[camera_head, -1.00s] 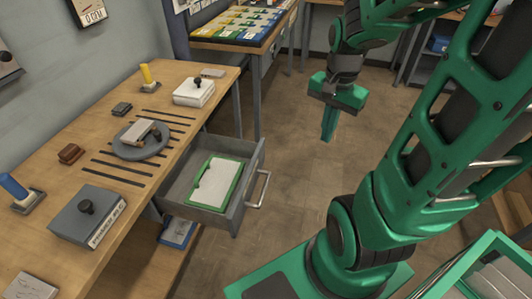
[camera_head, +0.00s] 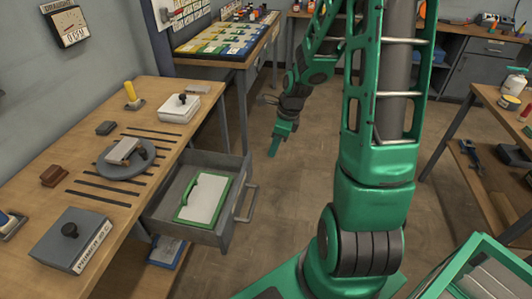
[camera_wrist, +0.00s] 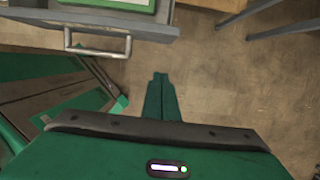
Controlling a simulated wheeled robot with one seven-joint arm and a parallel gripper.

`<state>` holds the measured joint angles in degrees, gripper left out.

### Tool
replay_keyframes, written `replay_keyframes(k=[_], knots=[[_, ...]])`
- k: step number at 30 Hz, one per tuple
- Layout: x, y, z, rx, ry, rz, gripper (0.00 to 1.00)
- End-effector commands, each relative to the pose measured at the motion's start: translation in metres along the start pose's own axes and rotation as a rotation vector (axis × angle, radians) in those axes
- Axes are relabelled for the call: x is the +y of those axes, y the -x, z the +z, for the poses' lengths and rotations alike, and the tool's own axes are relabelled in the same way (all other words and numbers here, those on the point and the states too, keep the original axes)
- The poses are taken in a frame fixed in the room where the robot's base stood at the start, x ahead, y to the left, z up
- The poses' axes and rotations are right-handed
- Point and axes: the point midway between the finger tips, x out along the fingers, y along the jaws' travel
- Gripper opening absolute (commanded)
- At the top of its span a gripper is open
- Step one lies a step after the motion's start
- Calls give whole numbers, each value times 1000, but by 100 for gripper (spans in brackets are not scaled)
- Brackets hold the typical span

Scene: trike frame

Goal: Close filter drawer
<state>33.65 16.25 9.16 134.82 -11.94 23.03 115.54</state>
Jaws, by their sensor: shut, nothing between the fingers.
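The filter drawer (camera_head: 163,213) is a grey drawer pulled out from under the wooden workbench. A green-framed white filter (camera_head: 205,198) lies inside it. Its metal bar handle (camera_head: 247,203) is on the drawer's front, on the right side in the head view. The handle also shows at the upper left of the wrist view (camera_wrist: 98,50). My gripper (camera_head: 273,152) is shut and empty, pointing down. It is apart from the drawer, beyond and to the right of the handle. In the wrist view its closed fingers (camera_wrist: 160,78) are over bare floor, right of the handle.
The workbench (camera_head: 95,155) carries a round grey plate (camera_head: 126,159), a grey box (camera_head: 75,243) and a white box (camera_head: 178,107). A second table (camera_head: 225,62) stands behind. A blue item (camera_head: 165,250) lies under the drawer. Floor right of the drawer is clear.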

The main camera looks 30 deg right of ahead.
Motion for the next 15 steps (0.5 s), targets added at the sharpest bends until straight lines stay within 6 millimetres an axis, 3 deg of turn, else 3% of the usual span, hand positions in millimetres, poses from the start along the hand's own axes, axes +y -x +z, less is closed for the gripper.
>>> replay_keyframes(k=[15], knots=[[1,-81,-1,2,2,4,0]])
